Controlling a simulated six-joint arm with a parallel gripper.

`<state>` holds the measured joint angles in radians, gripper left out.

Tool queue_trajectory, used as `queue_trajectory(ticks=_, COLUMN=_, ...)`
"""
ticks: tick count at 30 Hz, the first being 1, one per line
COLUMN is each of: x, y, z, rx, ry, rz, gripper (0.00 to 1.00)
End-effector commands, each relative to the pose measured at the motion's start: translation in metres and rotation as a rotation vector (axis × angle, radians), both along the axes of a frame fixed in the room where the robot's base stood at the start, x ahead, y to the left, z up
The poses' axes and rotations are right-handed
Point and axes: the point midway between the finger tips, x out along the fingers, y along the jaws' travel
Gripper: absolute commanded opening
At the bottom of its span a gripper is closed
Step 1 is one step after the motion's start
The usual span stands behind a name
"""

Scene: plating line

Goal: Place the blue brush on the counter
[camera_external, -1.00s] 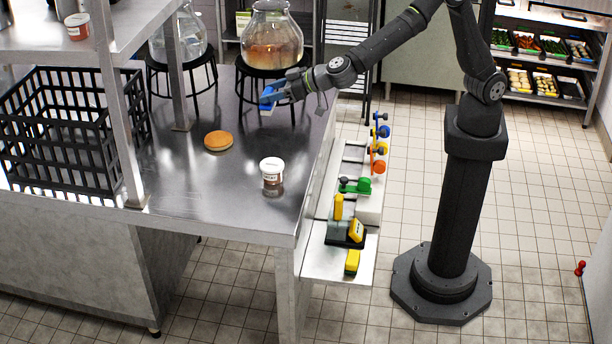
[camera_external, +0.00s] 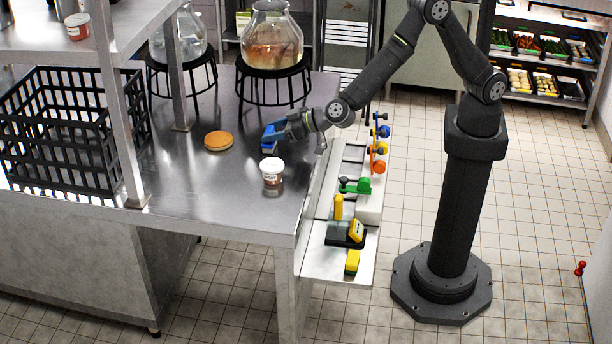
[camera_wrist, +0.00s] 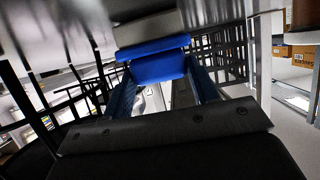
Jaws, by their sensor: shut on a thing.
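My gripper (camera_external: 279,135) is shut on the blue brush (camera_external: 269,147), which shows in the external view just behind the white-lidded jar. In the wrist view the blue brush (camera_wrist: 158,66) sits between the two blue fingers, with a pale part beyond it. The brush is over or at the metal counter (camera_external: 225,185); whether it touches the surface I cannot tell.
A labelled jar (camera_external: 272,172) stands close in front of the brush. A round bun-like disc (camera_external: 218,141) lies to its left. A black crate (camera_external: 60,140) is at far left. A glass vessel (camera_external: 270,40) on a black stand is behind. A side shelf (camera_external: 325,264) holds coloured tools.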

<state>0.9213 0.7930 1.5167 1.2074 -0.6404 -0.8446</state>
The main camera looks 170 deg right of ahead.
Motion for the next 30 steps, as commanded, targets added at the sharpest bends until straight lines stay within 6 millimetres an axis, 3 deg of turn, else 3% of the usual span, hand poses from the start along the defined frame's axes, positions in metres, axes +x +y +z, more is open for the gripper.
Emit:
queue_trajectory(ticks=10, x=0.0, y=0.0, z=-0.003, rx=-0.001, ry=0.001, rz=0.0, gripper=0.31)
queue_trajectory(ticks=11, x=0.0, y=0.0, z=-0.003, rx=-0.001, ry=0.001, rz=0.0, gripper=0.56)
queue_trajectory(ticks=14, x=0.0, y=0.0, z=-0.003, rx=-0.001, ry=0.001, rz=0.0, gripper=0.76)
queue_trajectory(ticks=25, x=0.0, y=0.001, z=0.002, rx=-0.001, ry=-0.001, rz=0.0, gripper=0.76)
queue_trajectory(ticks=30, x=0.001, y=0.023, z=0.01, rx=-0.001, ry=0.0, rz=0.003, gripper=0.76)
